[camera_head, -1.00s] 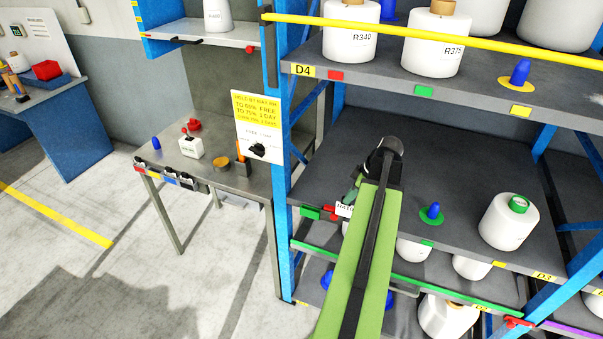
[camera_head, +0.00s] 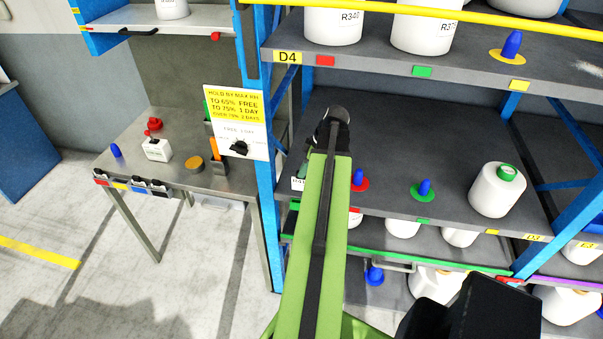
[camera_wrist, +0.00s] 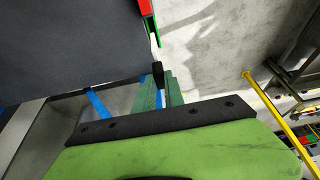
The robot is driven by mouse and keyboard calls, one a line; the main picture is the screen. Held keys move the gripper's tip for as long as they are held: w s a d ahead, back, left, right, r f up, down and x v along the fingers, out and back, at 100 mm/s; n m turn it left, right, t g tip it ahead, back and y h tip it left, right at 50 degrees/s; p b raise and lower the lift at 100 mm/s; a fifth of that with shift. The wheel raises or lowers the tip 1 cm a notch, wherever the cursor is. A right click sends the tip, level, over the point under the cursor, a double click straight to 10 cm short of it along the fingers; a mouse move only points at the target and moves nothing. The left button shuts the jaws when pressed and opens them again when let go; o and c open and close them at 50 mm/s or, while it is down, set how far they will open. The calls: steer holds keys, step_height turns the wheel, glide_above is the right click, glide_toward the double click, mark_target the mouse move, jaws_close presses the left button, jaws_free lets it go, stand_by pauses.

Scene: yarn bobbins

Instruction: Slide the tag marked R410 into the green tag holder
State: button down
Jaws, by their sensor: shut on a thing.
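My gripper (camera_head: 303,176) is at the left end of the middle shelf's front edge, partly hidden behind my arm in the head view. It is shut on a small white tag (camera_head: 297,184). Only the start of the tag's print shows, so I cannot read its full number. A green tag holder (camera_head: 294,205) is on the shelf edge just below the tag in the head view. In the wrist view the tag (camera_wrist: 154,42) is nearly edge-on ahead of the fingers (camera_wrist: 158,75), close to the green holder (camera_wrist: 150,25). I cannot tell whether they touch.
A red holder (camera_wrist: 144,7) adjoins the green one in the wrist view. A blue upright (camera_head: 266,190) stands left of the holder. The shelf (camera_head: 390,150) carries blue-topped pegs and a white bobbin (camera_head: 497,190). A steel table (camera_head: 190,180) is at left.

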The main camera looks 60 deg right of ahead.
steer(key=shift+s+d+f+b, duration=0.1)
steer(key=shift+d+f+b, duration=0.05)
steer(key=shift+f+b, duration=0.7)
step_height(320, 180, down, 4)
steer(key=b, duration=0.4)
steer(key=shift+f, duration=0.1)
steer(key=shift+w, duration=0.2)
stand_by(0.3)
steer(key=shift+f+b, duration=2.35)
steer(key=shift+b, duration=0.1)
steer(key=c, duration=1.3)
jaws_free()
steer(key=shift+c, duration=0.2)
steer(key=shift+r, duration=0.1)
steer(key=p+v, duration=1.6)
steer(key=v, duration=0.1)
steer(key=shift+s, duration=0.15)
